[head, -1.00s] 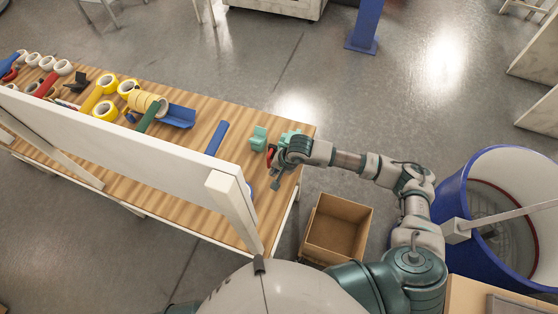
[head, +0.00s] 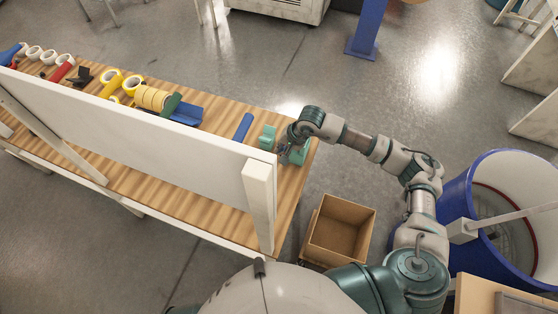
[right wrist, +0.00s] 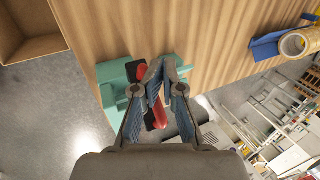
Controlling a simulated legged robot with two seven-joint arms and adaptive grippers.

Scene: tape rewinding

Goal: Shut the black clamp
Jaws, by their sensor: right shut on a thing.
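My right gripper (right wrist: 160,75) is over the end of the wooden table, its fingertips drawn together on part of a red-handled clamp. In the right wrist view the clamp's red part (right wrist: 158,112) shows between and beyond the fingers, with a dark piece near it. The fingers hide much of the clamp, so I cannot tell how far it is closed. It sits at a teal fixture (right wrist: 112,90), which stands on both sides of the fingers. In the head view my right gripper (head: 283,150) covers the clamp beside the teal fixture (head: 267,138). My left gripper is out of view.
A white board (head: 130,130) with a pale post (head: 260,200) stands along the near side of the table. Tape rolls (head: 150,97) and a blue holder (head: 188,114) lie farther left. A cardboard box (head: 340,230) and a blue bin (head: 485,165) stand to the right.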

